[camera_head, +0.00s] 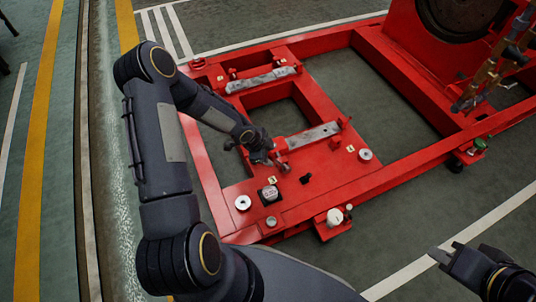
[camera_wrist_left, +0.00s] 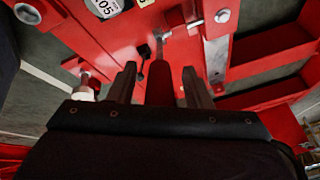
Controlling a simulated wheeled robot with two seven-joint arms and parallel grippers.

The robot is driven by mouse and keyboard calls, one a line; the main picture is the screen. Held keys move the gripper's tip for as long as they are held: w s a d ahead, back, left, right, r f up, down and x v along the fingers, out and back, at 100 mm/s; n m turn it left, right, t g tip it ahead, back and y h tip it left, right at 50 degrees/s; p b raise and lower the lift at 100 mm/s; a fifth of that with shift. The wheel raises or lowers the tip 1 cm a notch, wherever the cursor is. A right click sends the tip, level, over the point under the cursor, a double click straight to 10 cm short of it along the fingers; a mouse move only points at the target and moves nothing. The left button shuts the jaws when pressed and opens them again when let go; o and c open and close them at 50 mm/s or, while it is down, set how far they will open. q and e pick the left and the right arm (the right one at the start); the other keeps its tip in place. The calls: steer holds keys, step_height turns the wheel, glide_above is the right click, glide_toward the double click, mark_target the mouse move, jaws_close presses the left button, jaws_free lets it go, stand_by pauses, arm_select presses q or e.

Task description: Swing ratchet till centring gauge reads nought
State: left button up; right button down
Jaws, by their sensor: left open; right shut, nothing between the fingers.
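The centring gauge (camera_head: 270,193) is a small dark block with a pale face on the red frame's near plate. My left gripper (camera_head: 262,158) is over the plate, just behind the gauge. Its fingers (camera_wrist_left: 156,85) stand open on either side of a dark red bar, which looks like the ratchet's handle (camera_wrist_left: 160,84); I cannot tell whether they touch it. My right gripper (camera_head: 440,254) is shut and empty at the lower right.
The red frame (camera_head: 305,210) has grey metal pads (camera_head: 312,136), pale round discs (camera_head: 243,202) and a white knob (camera_head: 335,217) at its near edge. A large red housing (camera_head: 440,50) rises at the upper right. Clear floor lies between the frame and my right gripper.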

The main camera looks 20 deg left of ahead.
arm_select(q)
jaws_close()
steer(key=shift+w+d+r+p, duration=0.35)
steer(key=shift+w+d+r, duration=0.05)
steer(key=shift+w+g+y, duration=0.15)
steer(key=shift+g+y, duration=0.15)
jaws_free()
